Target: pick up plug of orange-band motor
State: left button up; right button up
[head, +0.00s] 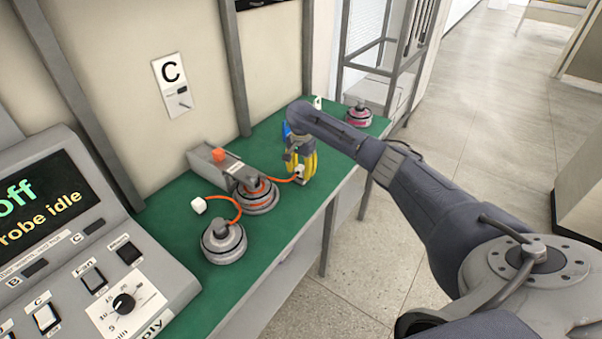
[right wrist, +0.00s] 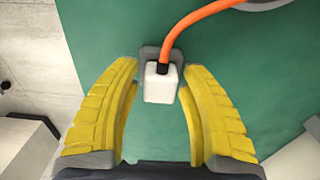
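The orange-band motor (head: 259,197) sits on the green bench with an orange cable running right to a white plug (head: 299,170). In the right wrist view the white plug (right wrist: 160,86) has a dark cable end and a grey piece (right wrist: 150,52) behind it. My right gripper (head: 302,168), with yellow fingers, is over the plug. In the right wrist view the right gripper (right wrist: 161,68) is open, its fingers either side of the plug with gaps at both sides. My left gripper is not in view.
A second motor (head: 223,243) with an orange cable and white plug (head: 198,205) lies nearer. A grey fixture (head: 212,164) stands behind the orange-band motor. A pink-band motor (head: 359,116) sits at the far end. A control console (head: 75,240) fills the left. The bench edge is close to the gripper.

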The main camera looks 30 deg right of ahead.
grip_shut()
jog(key=shift+r, duration=0.15)
